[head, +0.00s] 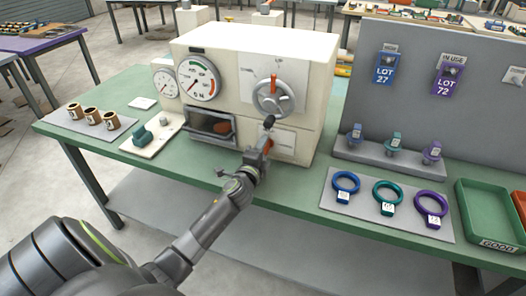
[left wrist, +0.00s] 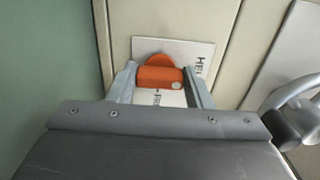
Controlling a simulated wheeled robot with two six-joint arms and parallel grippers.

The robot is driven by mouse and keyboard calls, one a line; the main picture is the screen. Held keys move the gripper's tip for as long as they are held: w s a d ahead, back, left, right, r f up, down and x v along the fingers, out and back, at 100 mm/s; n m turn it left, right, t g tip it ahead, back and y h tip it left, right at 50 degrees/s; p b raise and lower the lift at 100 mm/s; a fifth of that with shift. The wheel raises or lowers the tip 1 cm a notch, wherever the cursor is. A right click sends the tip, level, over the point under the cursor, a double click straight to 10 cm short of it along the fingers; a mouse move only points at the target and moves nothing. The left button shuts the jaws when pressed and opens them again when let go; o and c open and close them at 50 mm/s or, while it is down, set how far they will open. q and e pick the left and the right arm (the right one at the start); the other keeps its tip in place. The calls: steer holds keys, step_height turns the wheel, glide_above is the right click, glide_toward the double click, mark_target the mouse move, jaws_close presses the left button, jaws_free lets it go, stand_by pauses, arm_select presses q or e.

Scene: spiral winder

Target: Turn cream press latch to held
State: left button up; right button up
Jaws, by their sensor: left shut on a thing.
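The cream press (head: 255,85) stands on the green bench, with round gauges, a window and a grey dial with a red mark on its front. Its orange latch (left wrist: 158,76) sits over a white label (left wrist: 190,52) on a cream panel. My left gripper (head: 264,148) is at the press's lower front and is shut on the latch, with one finger on each side. In the left wrist view, lettering starting "HEL" shows sideways at the label's right; other lettering below the latch is partly covered. My right gripper is out of view.
On the bench (head: 95,146) are several brown spools (head: 92,116) at left and a plate with a green block (head: 142,135). At right are coloured rings (head: 388,191) on a grey mat, a green tray (head: 484,212) and an upright grey panel (head: 432,120).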

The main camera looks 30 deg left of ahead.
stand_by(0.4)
arm_select(q)
steer(key=o, duration=1)
steer(key=b+v, duration=0.1)
steer(key=v, duration=1.6)
steer(key=shift+s+d, duration=0.15)
steer(key=shift+s, duration=0.05)
